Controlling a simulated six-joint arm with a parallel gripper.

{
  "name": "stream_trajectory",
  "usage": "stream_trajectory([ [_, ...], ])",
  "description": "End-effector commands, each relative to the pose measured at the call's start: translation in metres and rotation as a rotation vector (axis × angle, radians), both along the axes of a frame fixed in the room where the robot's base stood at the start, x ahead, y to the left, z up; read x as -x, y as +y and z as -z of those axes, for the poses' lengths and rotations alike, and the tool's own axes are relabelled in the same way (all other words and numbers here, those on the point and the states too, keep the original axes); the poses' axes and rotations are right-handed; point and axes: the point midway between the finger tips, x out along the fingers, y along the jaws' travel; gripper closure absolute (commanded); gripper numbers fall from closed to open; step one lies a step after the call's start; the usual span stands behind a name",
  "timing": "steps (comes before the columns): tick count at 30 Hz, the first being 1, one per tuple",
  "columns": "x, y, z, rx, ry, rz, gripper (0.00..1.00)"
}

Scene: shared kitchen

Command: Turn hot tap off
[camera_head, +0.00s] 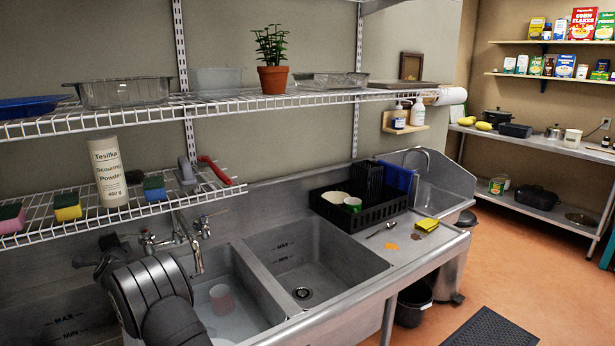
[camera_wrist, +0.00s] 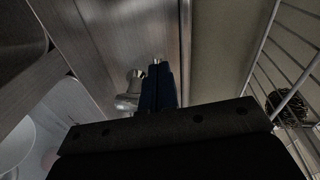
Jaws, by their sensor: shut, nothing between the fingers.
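A chrome mixer tap (camera_head: 190,242) is on the wall behind the left sink, its spout pointing down into the basin. It has a left handle (camera_head: 148,241) and a right handle (camera_head: 203,226) with a small blue mark. The left handle's mark is too small to read. My gripper (camera_head: 107,241) is just left of the left handle, partly hidden by my arm. In the wrist view my gripper (camera_wrist: 158,86) is shut and empty, beside a chrome tap part (camera_wrist: 132,98). I cannot tell whether they touch.
The left basin (camera_head: 270,322) holds water and a pink cup (camera_head: 222,299). A wire shelf (camera_head: 120,212) with sponges, a scouring powder bottle (camera_head: 107,170) and a red-handled tool (camera_head: 214,170) hangs just above the tap. A black dish rack (camera_head: 368,212) stands to the right.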

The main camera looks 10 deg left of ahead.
Motion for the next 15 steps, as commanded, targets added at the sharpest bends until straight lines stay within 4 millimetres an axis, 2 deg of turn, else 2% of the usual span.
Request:
stream_trajectory([
  [6, -0.011, 0.01, 0.003, -0.002, 0.0, 0.001, 1.0],
  [15, -0.013, 0.014, 0.003, -0.001, 0.0, 0.0, 1.0],
])
